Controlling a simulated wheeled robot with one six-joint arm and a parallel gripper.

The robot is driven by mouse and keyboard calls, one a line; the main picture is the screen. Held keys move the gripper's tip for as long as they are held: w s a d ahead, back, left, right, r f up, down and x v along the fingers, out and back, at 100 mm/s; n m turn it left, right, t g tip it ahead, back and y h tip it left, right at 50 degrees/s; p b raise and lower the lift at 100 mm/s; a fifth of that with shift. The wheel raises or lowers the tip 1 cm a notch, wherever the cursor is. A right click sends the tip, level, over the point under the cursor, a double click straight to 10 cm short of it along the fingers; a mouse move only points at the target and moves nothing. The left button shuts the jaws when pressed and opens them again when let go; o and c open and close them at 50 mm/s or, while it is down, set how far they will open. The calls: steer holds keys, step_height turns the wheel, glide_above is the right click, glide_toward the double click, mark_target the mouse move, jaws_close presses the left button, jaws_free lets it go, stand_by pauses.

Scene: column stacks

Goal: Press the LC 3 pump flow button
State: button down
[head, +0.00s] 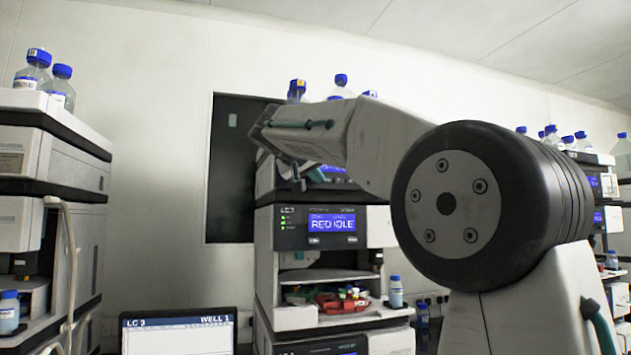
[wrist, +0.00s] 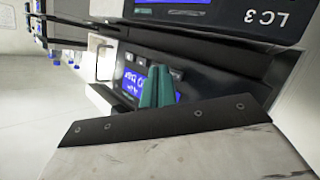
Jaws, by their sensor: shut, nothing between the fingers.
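The LC 3 stack stands in the middle of the head view. Its module labelled LC 3 (head: 292,228) has a blue display (head: 332,224) and two small buttons (head: 314,240) below it; their labels are too small to read. In the wrist view the LC 3 label (wrist: 265,17) is upside down at top right. My gripper (wrist: 158,70) has its teal fingers together and empty. They overlap the blue display of the module above the LC 3-labelled one (wrist: 131,82); I cannot tell whether they touch it. In the head view my gripper (head: 297,177) is partly hidden by the wrist.
A monitor (head: 178,332) reading LC 3, WELL 1 stands in front at lower left. Other stacks with blue-capped bottles stand at left (head: 52,190) and far right. An open shelf with a red item (head: 342,301) lies below the LC 3 module. A dark wall panel (head: 232,150) is behind.

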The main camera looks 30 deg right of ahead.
stand_by(0.4)
steer(key=shift+w+d, duration=0.15)
steer(key=shift+w, duration=0.25)
steer(key=shift+w+d, duration=0.1)
steer(key=shift+w, duration=0.25)
stand_by(0.6)
steer(key=shift+s, duration=0.1)
steer(key=shift+s+a, duration=0.2)
steer(key=shift+s, duration=0.5)
steer(key=s, duration=0.2)
steer(key=s+a, duration=0.1)
steer(key=s, duration=0.1)
steer(key=shift+s+a, duration=0.2)
steer(key=shift+s, duration=0.2)
stand_by(0.8)
